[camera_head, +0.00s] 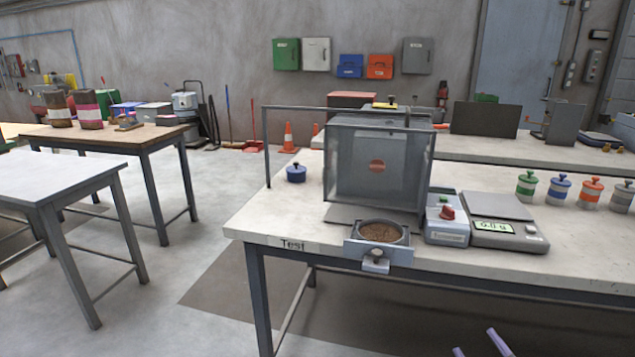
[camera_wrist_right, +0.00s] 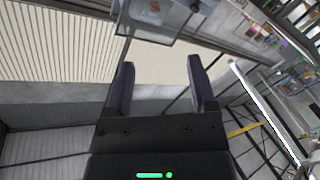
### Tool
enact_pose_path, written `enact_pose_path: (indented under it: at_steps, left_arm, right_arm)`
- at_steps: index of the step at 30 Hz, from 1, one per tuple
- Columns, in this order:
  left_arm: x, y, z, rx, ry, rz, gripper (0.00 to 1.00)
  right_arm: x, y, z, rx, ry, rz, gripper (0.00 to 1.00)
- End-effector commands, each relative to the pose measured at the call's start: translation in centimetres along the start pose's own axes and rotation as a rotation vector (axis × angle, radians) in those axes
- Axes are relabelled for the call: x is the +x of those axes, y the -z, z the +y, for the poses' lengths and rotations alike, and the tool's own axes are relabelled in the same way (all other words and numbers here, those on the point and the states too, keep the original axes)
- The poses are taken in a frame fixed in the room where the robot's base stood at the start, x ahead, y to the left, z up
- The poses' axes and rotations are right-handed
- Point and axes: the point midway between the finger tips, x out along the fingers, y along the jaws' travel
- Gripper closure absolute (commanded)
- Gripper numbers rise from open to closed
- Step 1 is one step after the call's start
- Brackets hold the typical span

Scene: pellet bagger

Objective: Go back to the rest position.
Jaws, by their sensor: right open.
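My right gripper (camera_head: 474,340) shows at the bottom edge of the head view as two purplish fingers, in front of and below the test table (camera_head: 300,228). In the right wrist view the same gripper (camera_wrist_right: 161,64) has its dark fingers spread apart with nothing between them. It is clear of the table and touches nothing that I can see. My left gripper is out of view.
On the table stand a clear-walled box (camera_head: 378,165), a drawer (camera_head: 362,252) with a dish of brown pellets (camera_head: 381,232), a scale (camera_head: 497,210), a blue-lidded pot (camera_head: 296,173) and several lidded jars (camera_head: 558,189). Open floor (camera_head: 190,230) lies left of it.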

Motion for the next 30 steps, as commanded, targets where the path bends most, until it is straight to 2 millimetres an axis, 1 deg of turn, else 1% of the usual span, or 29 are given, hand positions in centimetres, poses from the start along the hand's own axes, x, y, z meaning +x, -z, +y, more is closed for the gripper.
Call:
enact_pose_path:
  at_steps: [1, 5, 6, 8, 9, 11, 12, 14, 15, 17, 18, 20, 21, 23, 24, 25, 26, 27, 30]
  left_arm:
    - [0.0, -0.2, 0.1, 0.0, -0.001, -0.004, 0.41]
    - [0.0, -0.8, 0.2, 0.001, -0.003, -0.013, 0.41]
    - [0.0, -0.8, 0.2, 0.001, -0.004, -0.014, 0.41]
    - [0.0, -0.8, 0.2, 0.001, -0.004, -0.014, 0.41]
    - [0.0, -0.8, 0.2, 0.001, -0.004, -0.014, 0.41]
    - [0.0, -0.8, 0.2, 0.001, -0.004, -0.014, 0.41]
    - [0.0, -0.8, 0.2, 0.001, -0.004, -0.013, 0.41]
    - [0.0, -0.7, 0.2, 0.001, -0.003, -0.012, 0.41]
    - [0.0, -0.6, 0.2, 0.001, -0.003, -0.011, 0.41]
    - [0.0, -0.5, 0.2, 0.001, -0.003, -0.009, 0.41]
    - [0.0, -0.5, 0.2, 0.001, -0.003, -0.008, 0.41]
    - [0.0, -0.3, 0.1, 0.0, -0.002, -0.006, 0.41]
    - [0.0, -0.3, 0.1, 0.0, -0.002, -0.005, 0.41]
    - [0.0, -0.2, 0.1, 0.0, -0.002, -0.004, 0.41]
    - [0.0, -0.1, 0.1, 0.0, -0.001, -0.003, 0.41]
    - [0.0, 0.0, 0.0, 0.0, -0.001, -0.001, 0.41]
    - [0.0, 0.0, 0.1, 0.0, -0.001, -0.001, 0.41]
    - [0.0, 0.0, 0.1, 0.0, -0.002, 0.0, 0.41]
    - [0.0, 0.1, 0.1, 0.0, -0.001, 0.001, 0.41]
  right_arm:
    - [-0.4, -2.6, -0.9, 0.009, 0.015, -0.071, 0.28]
    - [-2.0, -8.7, -2.0, -0.005, 0.046, -0.241, 0.28]
    - [-2.8, -10.8, -2.3, -0.011, 0.057, -0.298, 0.28]
    - [-4.3, -13.9, -2.9, -0.022, 0.076, -0.39, 0.28]
    - [-5.6, -16.2, -3.2, -0.028, 0.09, -0.458, 0.28]
    - [-8.0, -19.8, -3.7, -0.042, 0.113, -0.568, 0.28]
    - [-10.0, -22.2, -4.0, -0.052, 0.131, -0.651, 0.28]
    - [-13.8, -26.0, -4.4, -0.069, 0.161, -0.786, 0.28]
    - [-16.8, -28.5, -4.5, -0.082, 0.184, -0.883, 0.28]
    - [-21.9, -31.8, -4.6, -0.102, 0.22, -1.034, 0.28]
    - [-25.6, -33.6, -4.5, -0.115, 0.244, -1.134, 0.28]
    - [-31.2, -35.6, -4.1, -0.136, 0.28, -1.28, 0.28]
    - [-35.0, -36.6, -3.7, -0.15, 0.303, -1.376, 0.28]
    - [-40.7, -37.4, -2.9, -0.169, 0.336, -1.518, 0.28]
    - [-42.0, -37.0, -5.9, -0.118, 0.369, -1.538, 0.28]
    - [-41.9, -36.4, -9.3, -0.059, 0.394, -1.525, 0.28]
    - [-42.0, -35.8, -12.2, -0.009, 0.416, -1.52, 0.28]
    - [-42.1, -34.8, -15.7, 0.053, 0.442, -1.515, 0.28]
    - [-42.2, -32.1, -22.6, 0.182, 0.497, -1.501, 0.28]
